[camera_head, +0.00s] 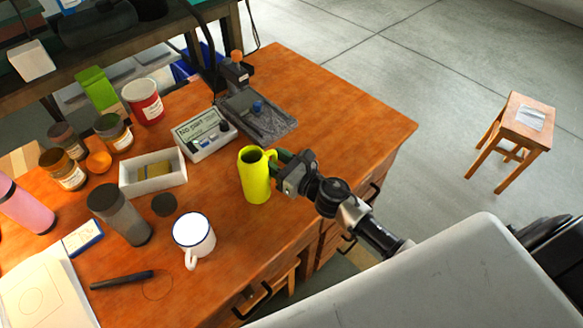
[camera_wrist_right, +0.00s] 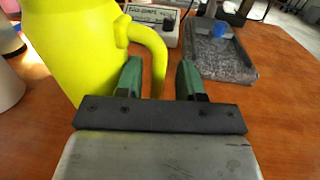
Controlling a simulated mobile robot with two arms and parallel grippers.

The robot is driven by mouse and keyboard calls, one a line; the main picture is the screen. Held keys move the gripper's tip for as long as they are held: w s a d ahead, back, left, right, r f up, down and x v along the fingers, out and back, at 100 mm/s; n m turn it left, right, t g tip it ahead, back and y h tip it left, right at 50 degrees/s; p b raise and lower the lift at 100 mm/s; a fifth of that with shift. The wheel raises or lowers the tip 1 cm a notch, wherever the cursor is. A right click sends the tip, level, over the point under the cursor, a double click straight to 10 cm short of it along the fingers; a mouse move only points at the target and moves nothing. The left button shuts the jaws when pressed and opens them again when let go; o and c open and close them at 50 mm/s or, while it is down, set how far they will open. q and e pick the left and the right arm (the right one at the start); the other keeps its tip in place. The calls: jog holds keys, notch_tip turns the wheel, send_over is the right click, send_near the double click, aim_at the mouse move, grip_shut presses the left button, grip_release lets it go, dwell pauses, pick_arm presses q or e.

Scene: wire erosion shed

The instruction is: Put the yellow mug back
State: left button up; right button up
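The tall yellow mug (camera_head: 256,182) stands upright on the wooden desk (camera_head: 340,100), left of my right gripper (camera_head: 280,161). It fills the upper left of the right wrist view (camera_wrist_right: 75,50), with its handle toward me. In that view the two green fingers of my right gripper (camera_wrist_right: 161,78) are apart. The mug's handle shows between them, nearer the left finger, with a gap to the right finger. Whether a finger touches the handle I cannot tell. My left gripper is not in view.
A white mug (camera_head: 193,232), a grey tumbler (camera_head: 118,213) and a white box (camera_head: 152,174) stand left of the yellow mug. A display device (camera_head: 202,133) and a dark stand (camera_head: 262,118) are behind it. The desk's right part is clear. A stool (camera_head: 520,120) stands beyond.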

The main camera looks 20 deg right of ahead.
jog(key=b+v, duration=0.2)
jog(key=v, duration=0.9)
jog(key=shift+a+f+b, duration=0.1)
jog(key=shift+f+b, duration=0.05)
jog(key=shift+b, duration=0.2)
jog(key=shift+s+d, duration=0.25)
jog(key=shift+s, duration=0.2)
